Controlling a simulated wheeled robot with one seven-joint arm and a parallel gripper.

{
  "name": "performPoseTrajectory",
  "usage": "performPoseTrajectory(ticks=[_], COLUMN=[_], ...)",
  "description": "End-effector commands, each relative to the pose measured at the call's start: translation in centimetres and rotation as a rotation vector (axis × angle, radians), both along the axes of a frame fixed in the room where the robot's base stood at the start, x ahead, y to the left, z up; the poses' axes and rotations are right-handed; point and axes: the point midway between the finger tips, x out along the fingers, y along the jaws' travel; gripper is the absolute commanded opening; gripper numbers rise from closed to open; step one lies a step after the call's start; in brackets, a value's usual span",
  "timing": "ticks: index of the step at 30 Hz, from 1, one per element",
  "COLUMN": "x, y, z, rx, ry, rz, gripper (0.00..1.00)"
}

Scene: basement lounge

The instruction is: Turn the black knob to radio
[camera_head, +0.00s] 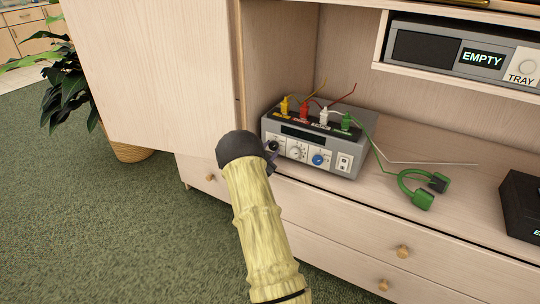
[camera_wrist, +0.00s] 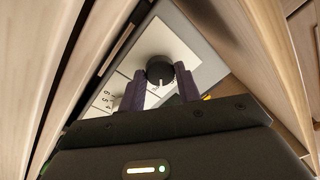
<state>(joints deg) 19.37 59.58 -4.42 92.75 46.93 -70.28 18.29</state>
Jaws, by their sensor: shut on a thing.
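The black knob (camera_head: 273,147) is at the left end of the front panel of a grey box (camera_head: 340,160) on the cabinet shelf. In the wrist view, the knob (camera_wrist: 160,70) sits between the two dark fingertips, with a white pointer mark on it. My gripper (camera_wrist: 160,88) is shut on the knob. In the head view, my gripper (camera_head: 270,157) is at the box's left front corner, partly hidden by my wrist. I cannot read a radio label. A white dial (camera_head: 297,150) and a blue knob (camera_head: 319,159) are further right on the panel.
Yellow, red, white and green plugs (camera_head: 346,121) stand on the box top, with wires. A cabinet door (camera_head: 150,70) stands open at left. A black box (camera_head: 525,205) sits at far right.

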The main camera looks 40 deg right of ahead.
Motion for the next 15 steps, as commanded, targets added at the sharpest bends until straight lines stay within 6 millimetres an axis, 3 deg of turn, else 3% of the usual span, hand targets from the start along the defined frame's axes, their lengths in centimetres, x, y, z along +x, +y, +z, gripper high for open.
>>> performPoseTrajectory(ticks=[15], x=[0.1], y=[0.02], z=[-0.4], rx=[0.186], ry=[-0.452], rz=[0.001], gripper=[0.1])
